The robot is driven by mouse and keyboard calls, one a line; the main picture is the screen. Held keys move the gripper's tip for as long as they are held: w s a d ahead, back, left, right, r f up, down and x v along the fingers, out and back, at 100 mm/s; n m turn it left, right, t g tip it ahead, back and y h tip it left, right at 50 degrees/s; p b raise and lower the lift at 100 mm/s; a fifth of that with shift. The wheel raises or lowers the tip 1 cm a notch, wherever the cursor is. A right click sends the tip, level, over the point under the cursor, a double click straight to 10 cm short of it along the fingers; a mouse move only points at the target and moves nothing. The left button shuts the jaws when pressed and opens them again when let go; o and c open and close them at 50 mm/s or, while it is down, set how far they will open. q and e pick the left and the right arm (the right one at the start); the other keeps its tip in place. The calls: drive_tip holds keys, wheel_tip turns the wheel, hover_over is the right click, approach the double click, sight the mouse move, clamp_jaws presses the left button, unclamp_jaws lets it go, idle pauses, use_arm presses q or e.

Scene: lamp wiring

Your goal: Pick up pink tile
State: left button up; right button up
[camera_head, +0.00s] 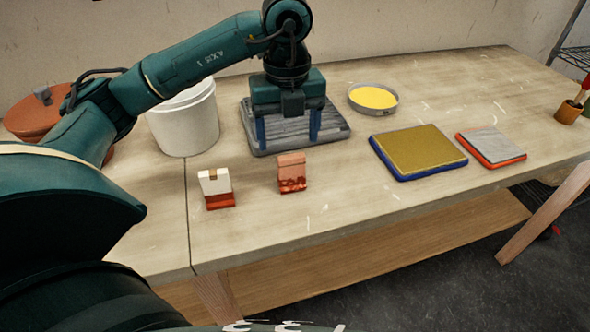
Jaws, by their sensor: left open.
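The pink tile (291,168) stands on the table near the front edge, left of the picture's middle. It looks upright, with a red lower part; I cannot tell whether that part is a holder or the tile itself. My left gripper (288,137) is open, pointing down over the grey ridged tray behind the pink tile. Its two blue fingers are wide apart with nothing visible between them, and the gripper is apart from the tile. I cannot tell whether the fingertips touch the tray. My right gripper is not in view.
A white piece with a red base (215,188) stands left of the pink tile. The grey tray (338,133), a white bucket (187,125) and a yellow-filled dish (374,98) are behind. A blue-edged pad (418,152) and red-edged pad (491,146) lie right. Table between is clear.

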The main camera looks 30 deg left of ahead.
sight(292, 183)
use_arm(q)
wheel_tip(292, 183, down, 3)
drive_tip(key=shift+s, duration=0.1)
drive_tip(key=shift+w+d+f+p, duration=0.1)
drive_tip(key=shift+w+f+p, duration=0.1)
drive_tip(key=shift+f, duration=1.35)
drive_tip(key=shift+w+d+f+p, duration=0.1)
drive_tip(key=shift+w+f+p, duration=0.05)
drive_tip(key=shift+f, duration=1.4)
drive_tip(key=c, duration=1.1)
